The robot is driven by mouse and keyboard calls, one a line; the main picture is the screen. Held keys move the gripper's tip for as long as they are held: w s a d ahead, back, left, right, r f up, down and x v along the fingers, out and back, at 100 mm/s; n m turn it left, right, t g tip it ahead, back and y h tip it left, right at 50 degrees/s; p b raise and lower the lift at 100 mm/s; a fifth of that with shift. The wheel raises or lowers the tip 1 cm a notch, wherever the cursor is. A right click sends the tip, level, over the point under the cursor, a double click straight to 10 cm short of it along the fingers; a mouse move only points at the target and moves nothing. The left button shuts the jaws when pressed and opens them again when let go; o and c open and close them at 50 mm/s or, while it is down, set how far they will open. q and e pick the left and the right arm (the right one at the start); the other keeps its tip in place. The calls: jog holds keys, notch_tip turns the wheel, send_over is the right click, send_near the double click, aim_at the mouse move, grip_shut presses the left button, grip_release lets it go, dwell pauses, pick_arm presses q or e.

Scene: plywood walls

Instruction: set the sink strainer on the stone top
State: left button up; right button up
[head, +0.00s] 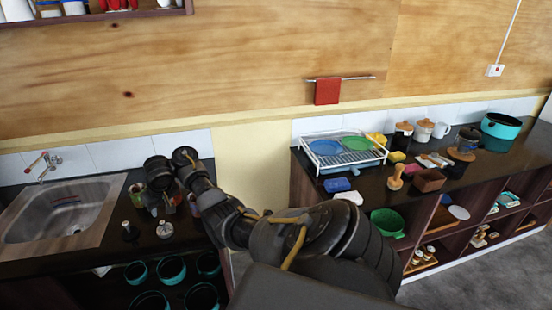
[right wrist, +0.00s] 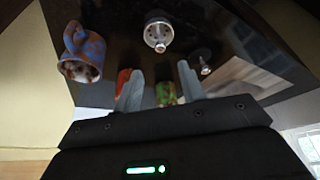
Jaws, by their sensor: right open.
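The sink strainer, a small silver disc with a knob (head: 165,229), stands on the dark counter top (head: 190,242) to the right of the sink. It also shows at the top of the right wrist view (right wrist: 158,35). My right gripper (head: 170,203) is over this counter, behind the strainer in the head view, its fingertips mostly hidden there. In the right wrist view its two fingers (right wrist: 158,88) are apart with nothing held between them; the strainer lies beyond them. My left gripper is out of view.
A metal sink (head: 62,215) is at left. A black-and-silver stopper-like item (head: 129,230) stands near the strainer. A patterned mug (right wrist: 85,50) and a green patterned cup (right wrist: 166,94) are close to my gripper. Another dark counter (head: 350,172) at right holds a dish rack (head: 345,160).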

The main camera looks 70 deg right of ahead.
jog(key=s+a+f+n+t+y, duration=0.1)
jog(key=a+f+n+t+y, duration=0.15)
jog(key=a, duration=0.95)
jog(key=s+a+f+n+t+y, duration=0.2)
jog(key=a+n+t, duration=0.2)
jog(key=a, duration=0.8)
jog(key=s+f+m+g, duration=0.1)
jog(key=s+f, duration=0.4)
jog(key=f, duration=0.5)
jog(key=s+a+f+g, duration=0.1)
jog(key=s+f+g, duration=0.1)
jog(key=s+f, duration=0.6)
jog(key=s+f+m+g, duration=0.1)
jog(key=s+f, duration=0.2)
jog(key=f, duration=0.9)
jog(key=s+f+g+h, duration=0.1)
jog(key=s+f, duration=0.5)
jog(key=s, duration=0.6)
jog(key=s+d+f+n+g+h, duration=0.1)
jog(key=s+f+g, duration=0.2)
jog(key=s, duration=1)
jog(key=s+f+g+h, duration=0.1)
jog(key=s+f+g, duration=0.1)
jog(key=s+f, duration=0.7)
jog(key=s, duration=0.4)
jog(key=shift+s+d, duration=0.25)
jog(key=shift+d, duration=0.05)
